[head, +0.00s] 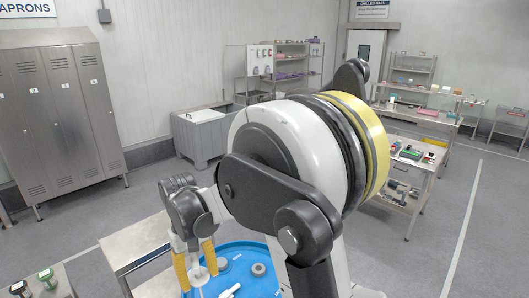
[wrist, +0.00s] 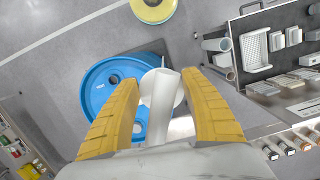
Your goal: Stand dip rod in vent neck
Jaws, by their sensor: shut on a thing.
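My gripper (head: 196,262) has yellow fingers pointing down over the blue drum (head: 243,249). A pale rod-like thing (head: 197,272), probably the dip rod, is between the fingers. In the wrist view, my gripper (wrist: 160,77) is shut on this pale rod (wrist: 161,92), which has a wide round part. The blue drum top (wrist: 97,91) lies beyond and below it, with a dark round opening (wrist: 115,78). On the drum in the head view are grey round fittings (head: 258,269) and a white piece (head: 230,291). I cannot tell which fitting is the vent neck. The rod's lower end is unclear.
A metal table (head: 135,246) stands left of the drum. A bench with coloured items (head: 408,168) is at right. The right floor is open.

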